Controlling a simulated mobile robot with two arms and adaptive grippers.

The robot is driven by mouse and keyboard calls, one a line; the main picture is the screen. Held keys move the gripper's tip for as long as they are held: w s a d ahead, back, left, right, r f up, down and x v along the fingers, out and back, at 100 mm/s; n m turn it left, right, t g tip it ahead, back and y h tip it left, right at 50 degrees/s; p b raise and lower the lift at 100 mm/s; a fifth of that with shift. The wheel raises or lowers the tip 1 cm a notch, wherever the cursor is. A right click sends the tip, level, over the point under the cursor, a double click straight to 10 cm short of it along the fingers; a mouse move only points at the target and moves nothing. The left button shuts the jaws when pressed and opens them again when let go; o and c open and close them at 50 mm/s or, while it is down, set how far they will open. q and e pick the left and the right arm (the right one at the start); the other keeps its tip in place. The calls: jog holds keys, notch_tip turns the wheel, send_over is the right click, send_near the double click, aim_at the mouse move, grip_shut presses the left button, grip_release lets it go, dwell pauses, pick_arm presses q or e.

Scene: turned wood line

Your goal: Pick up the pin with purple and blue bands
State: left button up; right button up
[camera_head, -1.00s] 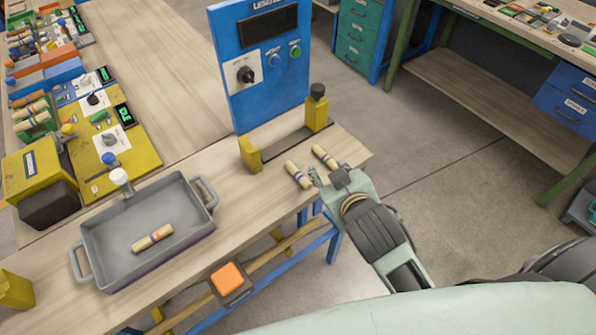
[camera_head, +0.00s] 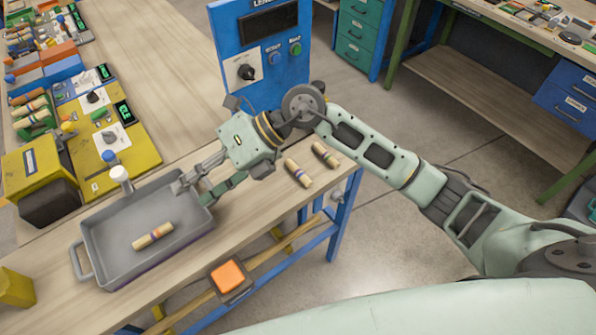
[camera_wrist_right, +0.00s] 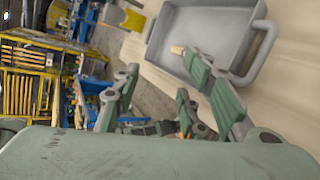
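Two pale wooden pins lie on the bench right of the tray. The nearer pin (camera_head: 298,173) has dark bands that look purple and blue. The other pin (camera_head: 325,155) also has dark bands, their colours hard to tell. My right gripper (camera_head: 191,192) is at the tray's right rim, left of the bench pins. Its fingers are apart and empty in the wrist view (camera_wrist_right: 160,82). My left gripper is out of view.
A blue control panel (camera_head: 290,72) stands behind the bench pins. A yellow machine (camera_head: 32,168) is on the left. An orange button (camera_head: 228,276) is mounted at the bench front.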

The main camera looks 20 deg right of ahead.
jog(key=w+d+f+h, duration=0.4)
jog(key=d+f+h, duration=0.25)
jog(key=d, duration=0.35)
jog(key=m+h, duration=0.1)
jog(key=h, duration=0.5)
send_over(299, 170)
jog(key=shift+s+d+r+t, duration=0.1)
jog(key=shift+s+d+t, duration=0.05)
jog(key=shift+d+t, duration=0.15)
jog(key=shift+d+f, duration=0.15)
jog(key=shift+f, duration=0.15)
jog(key=f+p, duration=0.1)
jog(key=f, duration=0.1)
jog(key=f+p, duration=0.1)
jog(key=f, duration=0.1)
jog(key=a+f+p, duration=0.1)
jog(key=f, duration=0.1)
jog(key=shift+f, duration=0.45)
jog(key=shift+c, duration=0.4)
jog(key=c, duration=0.9)
jog(key=shift+r, duration=0.1)
